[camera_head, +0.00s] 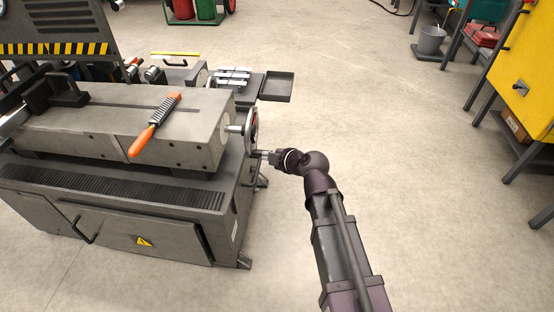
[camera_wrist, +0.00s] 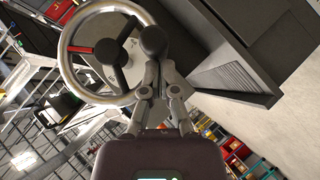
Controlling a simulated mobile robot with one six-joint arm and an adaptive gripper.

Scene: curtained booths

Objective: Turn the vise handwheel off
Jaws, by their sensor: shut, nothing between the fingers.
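The vise handwheel (camera_head: 251,131) is a silver ring with dark spokes on the right end of the grey machine. In the wrist view the handwheel (camera_wrist: 64,50) fills the upper left, with one red-marked spoke and a dark round knob (camera_wrist: 153,41) at its right side. My gripper (camera_head: 262,154) is beside the lower part of the wheel in the head view. In the wrist view my gripper (camera_wrist: 159,82) is shut and empty, its fingertips at or just below the knob. I cannot tell whether they touch it.
The grey machine body (camera_head: 120,215) stands left of my arm. A brush with an orange handle (camera_head: 143,139) lies on its top. A small dark tray (camera_head: 277,86) juts out behind the wheel. The floor to the right is clear up to a yellow cabinet (camera_head: 522,80).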

